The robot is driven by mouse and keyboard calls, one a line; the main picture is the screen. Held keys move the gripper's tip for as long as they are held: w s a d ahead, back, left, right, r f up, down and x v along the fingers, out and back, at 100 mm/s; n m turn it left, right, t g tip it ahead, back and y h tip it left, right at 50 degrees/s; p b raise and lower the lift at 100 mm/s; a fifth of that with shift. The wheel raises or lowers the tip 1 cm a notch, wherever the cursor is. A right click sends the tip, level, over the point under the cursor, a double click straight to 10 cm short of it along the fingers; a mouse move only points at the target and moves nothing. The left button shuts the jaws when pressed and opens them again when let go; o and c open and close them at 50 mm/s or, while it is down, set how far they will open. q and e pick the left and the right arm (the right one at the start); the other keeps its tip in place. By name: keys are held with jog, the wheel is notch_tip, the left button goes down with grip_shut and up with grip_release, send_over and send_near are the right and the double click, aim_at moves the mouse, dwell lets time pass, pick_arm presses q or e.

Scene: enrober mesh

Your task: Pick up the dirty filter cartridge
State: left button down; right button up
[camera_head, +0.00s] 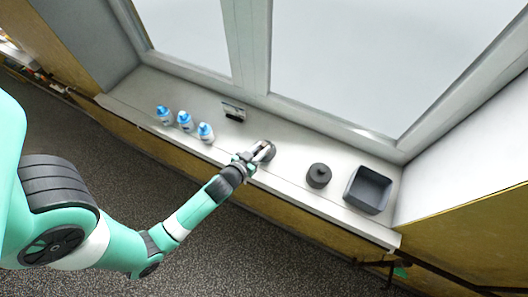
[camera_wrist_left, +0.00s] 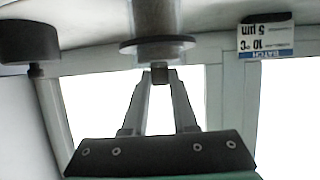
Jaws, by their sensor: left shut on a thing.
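The filter cartridge (camera_wrist_left: 154,18) shows in the left wrist view as a brownish cylinder with paler, glassy-looking sides, a dark round flange and a small dark knob. My left gripper (camera_wrist_left: 160,76) is shut on that knob, one finger on each side. In the head view my left gripper (camera_head: 263,152) is at the middle of the white sill, and a grey round part shows beside its fingers. The cartridge is mostly hidden there. I cannot tell whether it is clear of what it stands in. My right gripper is not in view.
On the sill (camera_head: 290,181), a dark round lid with a knob (camera_head: 318,176) and an open dark square bin (camera_head: 369,190) stand to the right. Three blue-topped bottles (camera_head: 185,121) stand left. A small label sign (camera_head: 234,111) is near the window frame. The window (camera_head: 340,60) rises behind.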

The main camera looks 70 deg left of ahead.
pick_arm(q)
notch_tip(320, 180, up, 10)
jog(key=p, duration=0.3)
jog(key=shift+p, duration=0.3)
